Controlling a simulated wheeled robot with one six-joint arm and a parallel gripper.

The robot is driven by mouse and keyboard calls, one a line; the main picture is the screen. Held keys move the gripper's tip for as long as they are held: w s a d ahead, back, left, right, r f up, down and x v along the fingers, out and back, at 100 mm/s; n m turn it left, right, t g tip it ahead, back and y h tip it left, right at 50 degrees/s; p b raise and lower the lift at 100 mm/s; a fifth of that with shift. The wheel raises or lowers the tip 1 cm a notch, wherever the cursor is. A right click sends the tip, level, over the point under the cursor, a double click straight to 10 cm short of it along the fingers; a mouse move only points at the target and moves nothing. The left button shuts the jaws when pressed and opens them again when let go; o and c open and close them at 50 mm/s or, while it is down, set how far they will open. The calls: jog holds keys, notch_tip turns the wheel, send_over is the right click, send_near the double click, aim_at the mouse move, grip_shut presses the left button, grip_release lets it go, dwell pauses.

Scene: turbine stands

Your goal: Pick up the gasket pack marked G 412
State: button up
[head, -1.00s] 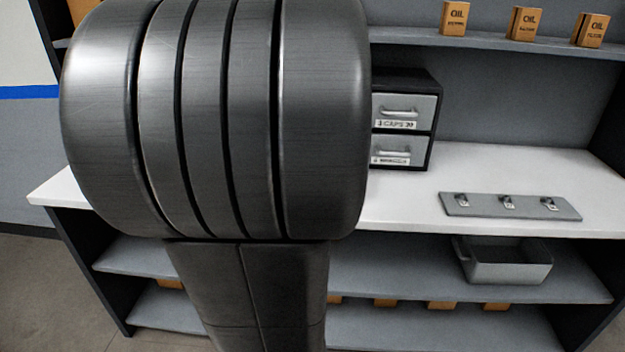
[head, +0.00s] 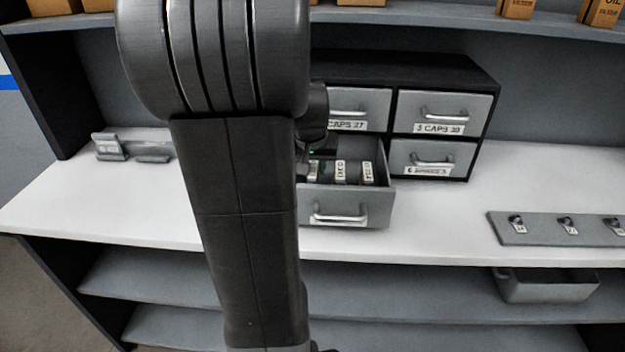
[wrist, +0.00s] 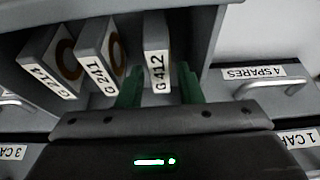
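The gasket pack marked G 412 (wrist: 157,62) stands upright in an open drawer (head: 345,210), at the right end of a row in the wrist view. My gripper (wrist: 158,82) is open, with one green finger on each side of this pack. A narrow gap shows between the pack and the right finger; the left finger is close to or against it. Packs marked G 241 (wrist: 105,60) and G 214 (wrist: 50,62) stand to its left. In the head view my arm hides part of the drawer and the fingertips.
The drawer belongs to a dark cabinet (head: 487,80) with other shut, labelled drawers. A hook plate (head: 550,232) lies to the right on the white worktop (head: 420,228). A grey bin (head: 550,288) sits on the shelf below. Oil boxes (head: 515,8) stand on the upper shelf.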

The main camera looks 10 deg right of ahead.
aim_at(313, 169)
jog(key=shift+p+x, duration=0.3)
jog(key=shift+x, duration=2.1)
jog(key=shift+w+r, duration=0.1)
jog(key=shift+c, duration=0.2)
grip_shut()
jog(key=shift+r, duration=0.1)
